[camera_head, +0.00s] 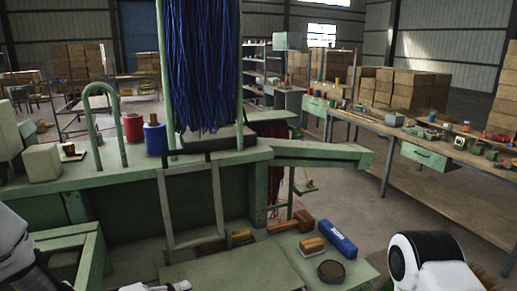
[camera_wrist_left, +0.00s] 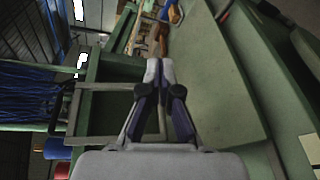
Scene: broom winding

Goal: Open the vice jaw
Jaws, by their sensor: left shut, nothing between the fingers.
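A green machine bench (camera_head: 110,180) fills the left and middle of the head view. Long blue bristles (camera_head: 205,65) hang over a dark block (camera_head: 212,138) on its top. A grey metal frame (camera_head: 222,203) hangs down the front from a dark bar below the block; it also shows in the left wrist view (camera_wrist_left: 98,87). I cannot tell for certain which part is the vice jaw. My left gripper (camera_head: 176,287) is at the bottom edge, below the frame; its fingertips (camera_wrist_left: 159,70) are together and hold nothing. My right gripper is out of view.
Wooden blocks (camera_head: 290,225), a blue block (camera_head: 338,240) and a dark round piece (camera_head: 331,271) lie on the lower green surface. Red (camera_head: 133,128) and blue (camera_head: 155,137) spools and a green arch (camera_head: 104,97) stand on the bench top. A long workbench (camera_head: 455,155) is at right.

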